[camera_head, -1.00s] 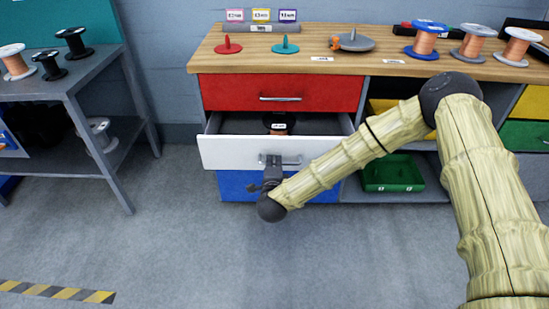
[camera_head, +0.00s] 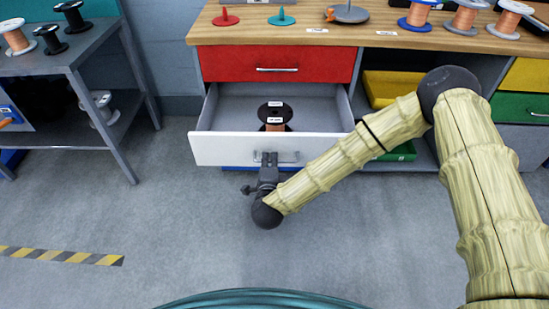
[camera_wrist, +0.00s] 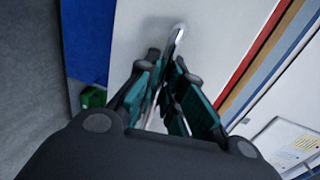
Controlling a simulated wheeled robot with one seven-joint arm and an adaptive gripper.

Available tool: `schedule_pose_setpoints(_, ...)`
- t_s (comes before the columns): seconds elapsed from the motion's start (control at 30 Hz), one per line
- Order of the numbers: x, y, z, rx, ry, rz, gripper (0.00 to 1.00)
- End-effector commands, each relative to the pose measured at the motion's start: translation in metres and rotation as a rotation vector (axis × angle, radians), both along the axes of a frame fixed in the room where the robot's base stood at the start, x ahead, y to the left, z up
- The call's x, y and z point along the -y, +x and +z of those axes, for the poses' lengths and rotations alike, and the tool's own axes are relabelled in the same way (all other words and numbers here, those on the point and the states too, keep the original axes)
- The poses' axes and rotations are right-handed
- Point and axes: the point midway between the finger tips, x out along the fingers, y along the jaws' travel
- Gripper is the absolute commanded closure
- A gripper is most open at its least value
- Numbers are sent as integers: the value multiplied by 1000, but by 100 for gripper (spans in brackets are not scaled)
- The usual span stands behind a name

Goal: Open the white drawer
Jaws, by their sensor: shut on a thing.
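The white drawer (camera_head: 225,149) is pulled well out of the workbench, below the red drawer. A black-flanged spool (camera_head: 275,113) with copper-coloured winding stands inside it. My gripper (camera_head: 269,160) is at the front of the drawer, shut on its metal handle (camera_head: 290,156). In the wrist view the handle (camera_wrist: 179,32) runs between the teal-padded fingers of my gripper (camera_wrist: 167,85), against the white drawer front (camera_wrist: 215,30).
The red drawer (camera_head: 240,62) above is shut. Several spools stand on the wooden worktop (camera_head: 350,40). A grey side table (camera_head: 75,60) with spools stands at the left. The floor in front of the drawer is clear. A teal curved edge (camera_head: 265,298) shows at the bottom.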

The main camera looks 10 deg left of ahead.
Motion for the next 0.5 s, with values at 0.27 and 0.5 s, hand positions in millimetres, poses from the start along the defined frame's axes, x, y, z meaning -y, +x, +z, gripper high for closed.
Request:
schedule_pose_setpoints(0.27, 0, 0, -1, -1, 0, 0, 80)
schedule_pose_setpoints(0.5, 2, 0, 0, -1, 0, -2, 69)
